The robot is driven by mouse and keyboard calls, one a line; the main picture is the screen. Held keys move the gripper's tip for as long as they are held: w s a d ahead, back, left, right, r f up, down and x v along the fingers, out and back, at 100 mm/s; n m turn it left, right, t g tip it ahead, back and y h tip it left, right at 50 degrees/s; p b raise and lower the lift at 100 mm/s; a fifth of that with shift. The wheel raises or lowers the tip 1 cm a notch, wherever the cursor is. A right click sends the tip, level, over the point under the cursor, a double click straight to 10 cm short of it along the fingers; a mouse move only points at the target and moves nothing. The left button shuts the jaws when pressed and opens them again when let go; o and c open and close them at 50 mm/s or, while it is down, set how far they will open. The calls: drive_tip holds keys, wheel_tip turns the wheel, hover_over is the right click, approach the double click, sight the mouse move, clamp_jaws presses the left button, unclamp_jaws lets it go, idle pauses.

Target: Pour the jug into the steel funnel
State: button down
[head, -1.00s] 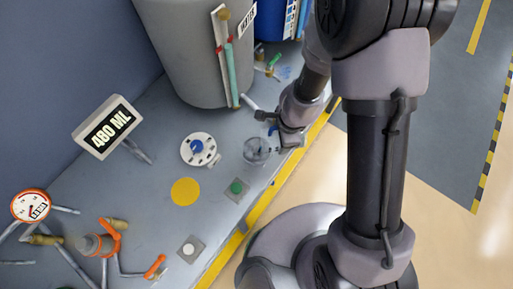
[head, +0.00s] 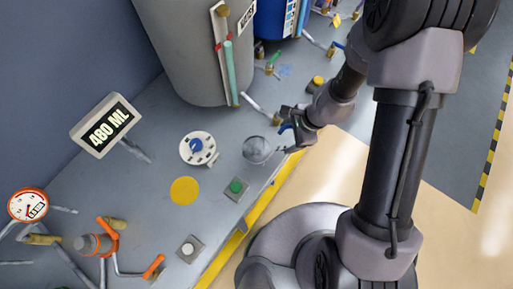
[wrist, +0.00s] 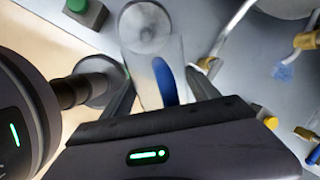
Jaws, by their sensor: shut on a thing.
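My gripper (head: 287,135) is at the right edge of the bench, just right of a round grey, see-through-looking dish that I take for the steel funnel (head: 257,150). In the wrist view my gripper (wrist: 163,92) is shut on a clear vessel, the jug (wrist: 143,77), with a blue patch on or in it. The jug's far end meets or overlaps the round funnel (wrist: 146,22) in that view; I cannot tell whether they touch. In the head view the jug is mostly lost behind my fingers, with only a blue bit showing. Its tilt and contents are unclear.
A large grey tank (head: 185,50) stands behind. A white dial plate (head: 198,149), yellow disc (head: 184,191), green button (head: 236,187) and orange valve (head: 97,243) lie left. The yellow bench edge (head: 245,228) runs below.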

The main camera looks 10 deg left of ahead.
sight(293, 142)
drive_tip(key=f+y+b, duration=0.1)
drive_tip(key=d+f+g+y+b, duration=0.1)
drive_tip(key=f+y+b, duration=0.1)
drive_tip(key=d+f+y+b, duration=0.1)
drive_tip(key=f+b, duration=0.1)
drive_tip(key=shift+w+d+m+g+y, duration=0.1)
drive_tip(key=shift+w+m+g+y, duration=0.2)
drive_tip(key=shift+w+g, duration=0.1)
drive_tip(key=y+b, duration=0.1)
drive_tip(key=g+y+b, duration=0.1)
drive_tip(key=shift+w+d+r+y, duration=0.15)
drive_tip(key=shift+d+r+y, duration=0.05)
drive_tip(key=shift+d+y, duration=0.1)
drive_tip(key=d+y+b, duration=0.1)
drive_tip(key=y+b, duration=0.1)
drive_tip(key=shift+w+d+g+b, duration=0.3)
drive_tip(key=shift+w+d+b, duration=0.05)
drive_tip(key=shift+d+b, duration=0.05)
drive_tip(key=y+b, duration=0.1)
drive_tip(key=b, duration=0.1)
drive_tip(key=d+f+g+y+b, duration=0.1)
drive_tip(key=b, duration=0.1)
drive_tip(key=shift+w+f+m+y, duration=0.1)
drive_tip(key=shift+w+m+y, duration=0.2)
drive_tip(key=shift+y, duration=0.1)
drive_tip(key=shift+w+d+r+y+b, duration=0.15)
drive_tip(key=shift+d+r+y+b, duration=0.3)
drive_tip(key=shift+y+b, duration=0.3)
drive_tip(key=shift+r, duration=0.2)
